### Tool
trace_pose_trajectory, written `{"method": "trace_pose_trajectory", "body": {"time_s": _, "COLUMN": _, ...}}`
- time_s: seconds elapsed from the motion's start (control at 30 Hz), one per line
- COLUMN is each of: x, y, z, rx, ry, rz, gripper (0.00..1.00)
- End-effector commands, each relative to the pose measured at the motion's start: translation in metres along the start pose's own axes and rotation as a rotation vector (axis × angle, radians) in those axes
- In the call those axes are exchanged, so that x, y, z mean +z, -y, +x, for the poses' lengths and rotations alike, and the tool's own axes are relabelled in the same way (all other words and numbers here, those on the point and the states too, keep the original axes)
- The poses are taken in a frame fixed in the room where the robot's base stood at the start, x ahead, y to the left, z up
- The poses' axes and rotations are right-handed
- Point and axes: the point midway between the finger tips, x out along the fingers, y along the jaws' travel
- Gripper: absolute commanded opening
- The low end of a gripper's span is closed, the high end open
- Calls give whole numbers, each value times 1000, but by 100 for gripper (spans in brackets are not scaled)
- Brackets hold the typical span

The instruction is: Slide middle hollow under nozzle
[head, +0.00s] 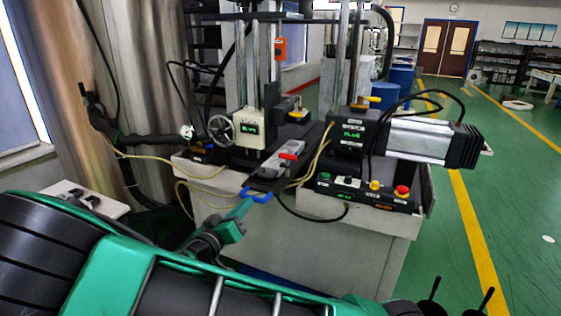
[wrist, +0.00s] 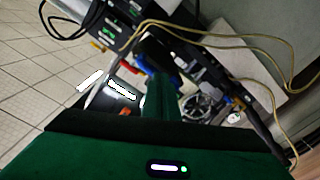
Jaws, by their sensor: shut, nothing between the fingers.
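A grey mould (head: 281,160) with a red part (head: 289,156) on it lies on a dark sloping rail (head: 316,133) in the middle of the machine in the head view. Its separate hollows are too small to tell apart. My gripper (head: 256,194) has blue fingertips and is at the near end of the rail, just short of the mould. The fingers are shut with nothing held; I cannot tell whether they touch the mould. In the wrist view the blue fingertips (wrist: 140,64) show near a red part (wrist: 130,67). The nozzle cannot be made out clearly.
A handwheel unit (head: 250,128) stands left of the rail and a black PLUG unit (head: 352,134) with a motor (head: 419,140) stands right. A button panel (head: 366,190) sits at the front right. Yellow cables (head: 205,172) hang by the rail. Green floor is open at right.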

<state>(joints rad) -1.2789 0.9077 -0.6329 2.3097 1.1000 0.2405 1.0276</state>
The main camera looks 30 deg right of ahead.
Motion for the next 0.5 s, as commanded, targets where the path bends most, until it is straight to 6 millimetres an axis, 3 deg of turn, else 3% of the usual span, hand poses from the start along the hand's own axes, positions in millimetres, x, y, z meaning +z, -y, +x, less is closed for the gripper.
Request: {"method": "trace_pose_trajectory", "body": {"time_s": 0.5, "x": 0, "y": 0, "z": 20, "rx": 2, "ry": 1, "rz": 0, "gripper": 0}}
